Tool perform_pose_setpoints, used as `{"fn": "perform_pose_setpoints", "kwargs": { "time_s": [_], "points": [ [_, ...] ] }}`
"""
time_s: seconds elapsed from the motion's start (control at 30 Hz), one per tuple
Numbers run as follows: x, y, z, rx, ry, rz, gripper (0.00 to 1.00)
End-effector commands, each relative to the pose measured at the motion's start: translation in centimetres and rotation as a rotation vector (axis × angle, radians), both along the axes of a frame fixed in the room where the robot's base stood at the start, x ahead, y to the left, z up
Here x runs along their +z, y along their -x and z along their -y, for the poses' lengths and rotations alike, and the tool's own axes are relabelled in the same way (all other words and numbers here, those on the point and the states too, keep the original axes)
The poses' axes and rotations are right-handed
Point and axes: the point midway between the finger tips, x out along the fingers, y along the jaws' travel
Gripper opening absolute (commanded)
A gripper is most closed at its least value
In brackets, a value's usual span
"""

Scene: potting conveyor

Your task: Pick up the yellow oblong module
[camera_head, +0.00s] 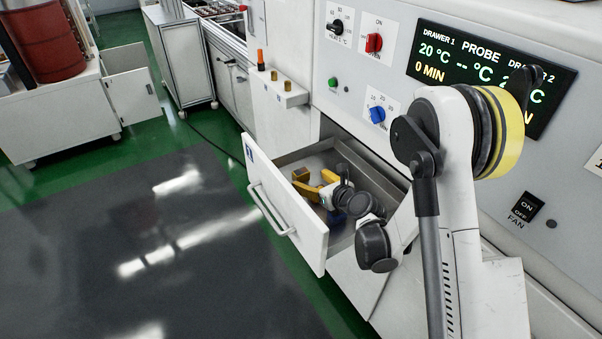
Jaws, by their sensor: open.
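A yellow oblong module (301,174) appears to lie near the back left corner inside the open drawer (290,157). My gripper (310,178) reaches down into the drawer from the right, its yellow fingers spread apart. The module is just beyond the fingertips or partly between them; I cannot tell whether they touch. My gripper is open and my wrist hides part of the drawer floor. A small blue thing (336,216) shows in the drawer below my wrist, partly covered.
The drawer front (287,215) with its bar handle stands out from the white machine panel. Above it are a red knob (374,42), a blue knob (377,114) and a display (490,75). A ledge (277,93) holds small bottles.

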Motion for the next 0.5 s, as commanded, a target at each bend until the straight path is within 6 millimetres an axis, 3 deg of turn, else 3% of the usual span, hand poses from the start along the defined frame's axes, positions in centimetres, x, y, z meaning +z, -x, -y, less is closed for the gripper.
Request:
{"fn": "perform_pose_setpoints", "kwargs": {
  "time_s": [0.33,0.5],
  "points": [
    [-1.6,-3.2,-1.8,0.001,0.003,0.001,0.72],
    [-2.5,-5.6,-2.8,0.002,0.003,0.001,0.72]
  ]
}}
